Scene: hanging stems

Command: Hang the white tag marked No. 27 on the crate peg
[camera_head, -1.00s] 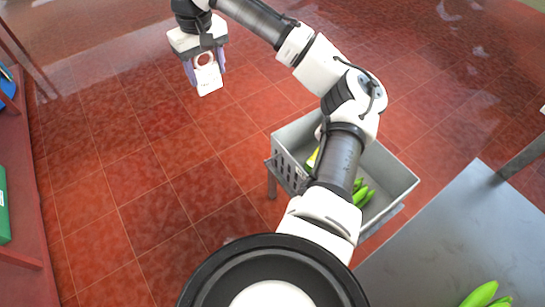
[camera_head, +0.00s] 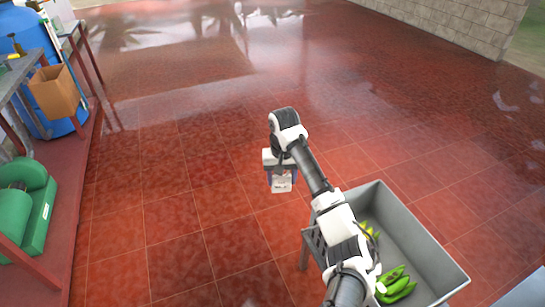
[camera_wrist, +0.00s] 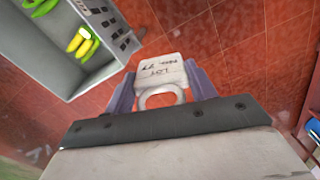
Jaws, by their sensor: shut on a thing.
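My gripper (camera_wrist: 162,92) is shut on a white tag (camera_wrist: 161,72) with a ring at one end. In the wrist view the tag's dark writing reads upside down, "LOT" and a number that looks like 27. In the head view the tag (camera_head: 281,183) hangs below my gripper (camera_head: 281,170), over open red floor. The grey crate (camera_head: 432,253) stands to the right of my gripper, apart from it, with green and yellow fruit inside. It also shows at the upper left of the wrist view (camera_wrist: 50,60), with slots in its wall. I cannot make out the peg.
A grey surface (camera_head: 525,290) fills the lower right corner. The tiled floor between is clear.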

